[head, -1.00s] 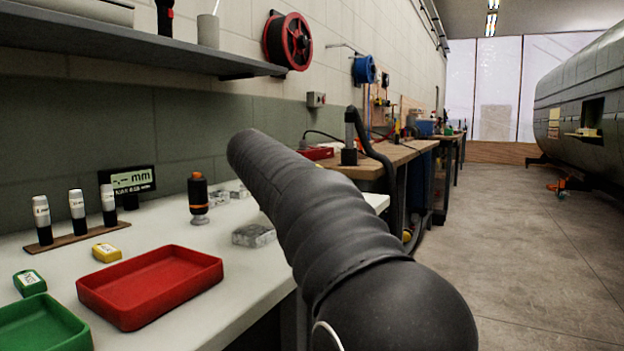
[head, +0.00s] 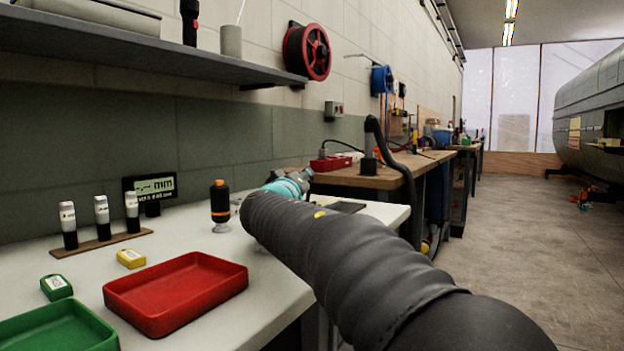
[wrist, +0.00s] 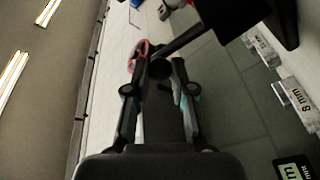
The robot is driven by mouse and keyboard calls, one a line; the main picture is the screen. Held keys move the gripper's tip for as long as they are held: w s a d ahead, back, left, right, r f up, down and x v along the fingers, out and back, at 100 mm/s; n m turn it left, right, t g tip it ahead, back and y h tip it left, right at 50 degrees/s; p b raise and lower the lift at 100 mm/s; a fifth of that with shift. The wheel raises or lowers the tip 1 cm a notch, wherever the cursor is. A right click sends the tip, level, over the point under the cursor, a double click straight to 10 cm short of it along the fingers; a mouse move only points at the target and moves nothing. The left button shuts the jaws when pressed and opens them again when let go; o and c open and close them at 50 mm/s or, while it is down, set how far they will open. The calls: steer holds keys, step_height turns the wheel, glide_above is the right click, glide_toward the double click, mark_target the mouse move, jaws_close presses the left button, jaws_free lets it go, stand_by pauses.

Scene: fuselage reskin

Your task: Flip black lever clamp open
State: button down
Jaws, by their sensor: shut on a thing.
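The black lever clamp (wrist: 232,12) shows in the wrist view at the top, dark and partly cut off by the frame edge. Its black lever (wrist: 190,38) slants down and left to a rounded end. My gripper (wrist: 157,66) has its two fingers on either side of that rounded end and is shut on the lever. The fine contact is too dark to make out.
A red tray (head: 175,295), a green tray (head: 60,330) and an orange-black tool (head: 220,205) are on the white bench (head: 200,237). A grey shelf (head: 150,45) overhangs it. Labelled metal blocks (wrist: 293,97) show at right in the wrist view. Open floor (head: 520,235) lies right.

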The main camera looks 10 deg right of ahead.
steer(key=shift+f, duration=0.1)
steer(key=c, duration=1)
jaws_free()
step_height(320, 180, up, 10)
